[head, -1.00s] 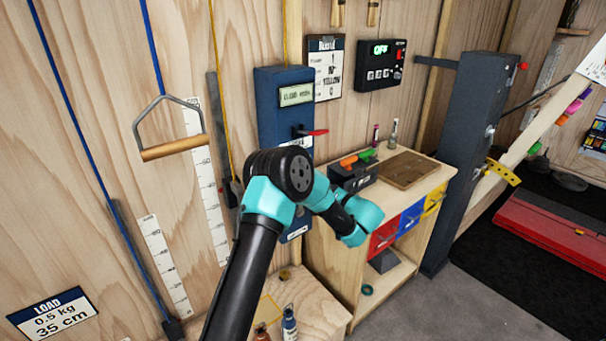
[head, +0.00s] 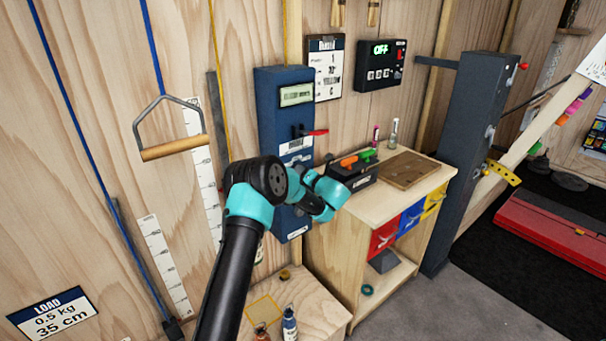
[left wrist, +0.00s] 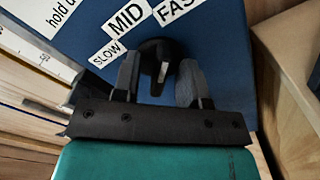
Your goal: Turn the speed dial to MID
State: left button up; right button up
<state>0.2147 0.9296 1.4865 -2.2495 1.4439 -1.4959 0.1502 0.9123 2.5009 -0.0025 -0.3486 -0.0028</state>
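The speed dial (left wrist: 155,52) is a black knob with a white mark on the blue box (head: 284,104). In the left wrist view it sits below the SLOW (left wrist: 106,52), MID (left wrist: 127,18) and FAST (left wrist: 174,9) labels. Which label the mark points to is unclear. My left gripper (left wrist: 158,64) has one grey finger on each side of the dial, with blue panel showing in gaps beside the knob's stem. In the head view my left wrist covers the dial on the lower part of the box. My right gripper is out of view.
A red-handled lever (head: 311,132) sticks out of the box above my wrist. A workbench (head: 397,196) with a black toolbox (head: 352,172) stands to the right. Small bottles (head: 289,322) stand on the low wooden surface below. A wooden-grip handle (head: 174,148) hangs at left.

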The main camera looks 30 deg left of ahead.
pick_arm(q)
jog(key=shift+c, duration=0.2)
grip_shut()
jog(key=shift+n, duration=0.4)
jog(key=n, duration=0.8)
jog(key=shift+s, duration=0.1)
dwell(0.3)
dwell(0.5)
